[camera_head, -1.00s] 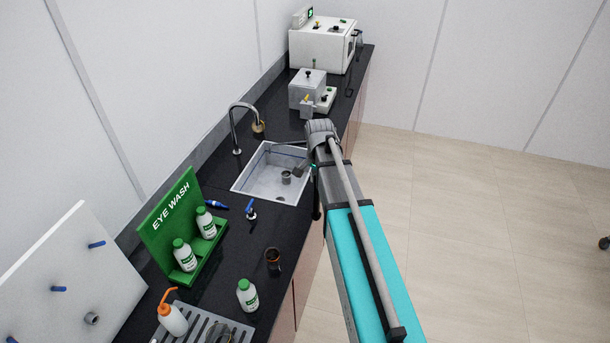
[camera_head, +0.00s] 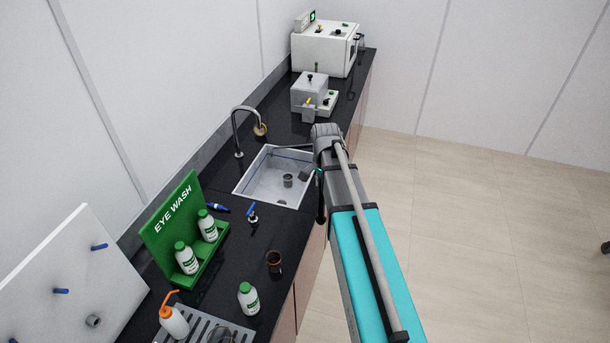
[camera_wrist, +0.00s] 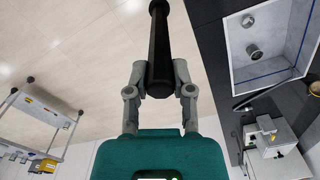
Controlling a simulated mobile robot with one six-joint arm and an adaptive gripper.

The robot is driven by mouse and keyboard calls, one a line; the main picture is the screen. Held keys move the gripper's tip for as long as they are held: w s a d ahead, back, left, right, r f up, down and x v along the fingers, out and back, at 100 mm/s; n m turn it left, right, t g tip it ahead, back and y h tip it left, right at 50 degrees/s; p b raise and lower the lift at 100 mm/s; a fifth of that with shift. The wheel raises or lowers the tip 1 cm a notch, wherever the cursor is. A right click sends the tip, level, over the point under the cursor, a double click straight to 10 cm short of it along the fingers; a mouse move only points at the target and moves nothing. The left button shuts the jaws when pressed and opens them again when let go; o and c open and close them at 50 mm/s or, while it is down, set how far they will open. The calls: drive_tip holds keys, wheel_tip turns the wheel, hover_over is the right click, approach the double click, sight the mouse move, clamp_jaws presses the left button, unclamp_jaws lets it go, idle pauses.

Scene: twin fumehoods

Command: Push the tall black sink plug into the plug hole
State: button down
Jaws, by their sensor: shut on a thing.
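My gripper (camera_wrist: 160,88) is shut on the tall black sink plug (camera_wrist: 159,45), a long dark rod that extends away from the fingers in the wrist view. The plug is outside the sink, over the floor beside the counter's front edge. In the head view my arm hides most of the gripper; a dark upright piece below it looks like the plug (camera_head: 320,207). The steel sink (camera_head: 245,183) is left of the gripper.
A curved tap (camera_head: 236,130) stands behind the sink. A blue-handled valve (camera_head: 252,213) and a green eye wash stand (camera_head: 165,222) are nearer. A grey box device (camera_head: 310,92) is beyond the sink.

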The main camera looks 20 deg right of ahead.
sight(321, 222)
wheel_tip(321, 222, down, 19)
drive_tip(key=b, duration=1.9)
drive_tip(key=shift+f, duration=0.15)
drive_tip(key=shift+s, duration=0.15)
